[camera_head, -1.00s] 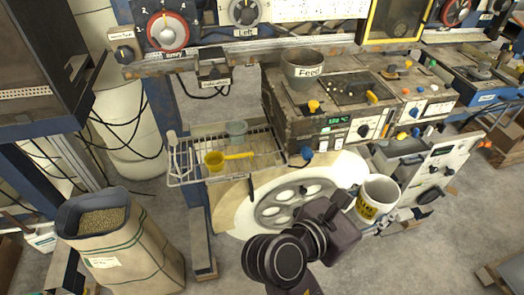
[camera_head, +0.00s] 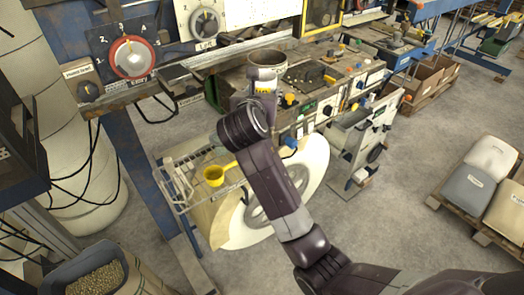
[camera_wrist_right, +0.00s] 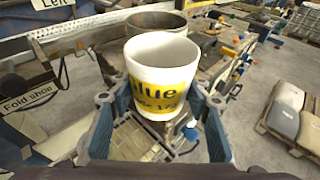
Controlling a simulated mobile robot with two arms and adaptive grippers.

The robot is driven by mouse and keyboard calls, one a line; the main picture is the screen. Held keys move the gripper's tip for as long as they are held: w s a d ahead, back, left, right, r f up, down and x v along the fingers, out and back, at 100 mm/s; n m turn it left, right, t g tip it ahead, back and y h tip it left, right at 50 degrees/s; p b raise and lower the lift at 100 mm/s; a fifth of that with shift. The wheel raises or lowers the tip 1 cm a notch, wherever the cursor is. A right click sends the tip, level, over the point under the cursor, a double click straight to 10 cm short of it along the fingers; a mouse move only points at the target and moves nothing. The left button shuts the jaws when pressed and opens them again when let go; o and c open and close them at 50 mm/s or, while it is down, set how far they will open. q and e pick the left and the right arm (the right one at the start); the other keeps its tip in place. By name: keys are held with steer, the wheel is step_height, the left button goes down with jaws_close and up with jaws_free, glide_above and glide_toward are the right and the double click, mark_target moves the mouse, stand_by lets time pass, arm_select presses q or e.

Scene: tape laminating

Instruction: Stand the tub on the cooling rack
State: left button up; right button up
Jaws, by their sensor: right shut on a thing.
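The tub (camera_wrist_right: 163,75) is white with a yellow label reading "lue". It stands upright between the blue fingers of my right gripper (camera_wrist_right: 160,95), which is shut on it. In the head view the tub (camera_head: 263,88) shows in part beyond my wrist, in front of the feed pot; the fingers there are mostly hidden. The cooling rack (camera_head: 180,207) is a wire shelf at left of centre, nearer than the tub and to its left. My left gripper is not in view.
The feed pot (camera_head: 266,60) stands on the machine just behind the tub. A large pale reel (camera_head: 313,170) is right of the rack. A dial panel (camera_head: 130,57) rises behind on the left. A grain sack (camera_head: 97,280) stands at lower left. Some rack wire near the scoop is bare.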

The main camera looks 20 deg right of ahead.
steer(key=f, duration=1.4)
steer(key=shift+a+f, duration=0.2)
steer(key=shift+f, duration=2.6)
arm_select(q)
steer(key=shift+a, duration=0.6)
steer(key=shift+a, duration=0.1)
arm_select(e)
steer(key=o, duration=1.2)
steer(key=shift+f, duration=0.1)
steer(key=shift+s+a+r, duration=0.1)
steer(key=shift+r, duration=0.1)
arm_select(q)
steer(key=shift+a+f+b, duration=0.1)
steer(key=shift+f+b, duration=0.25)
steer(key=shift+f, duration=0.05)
arm_select(e)
steer(key=v, duration=1.1)
steer(key=shift+s+a, duration=0.15)
steer(key=shift+s, duration=0.2)
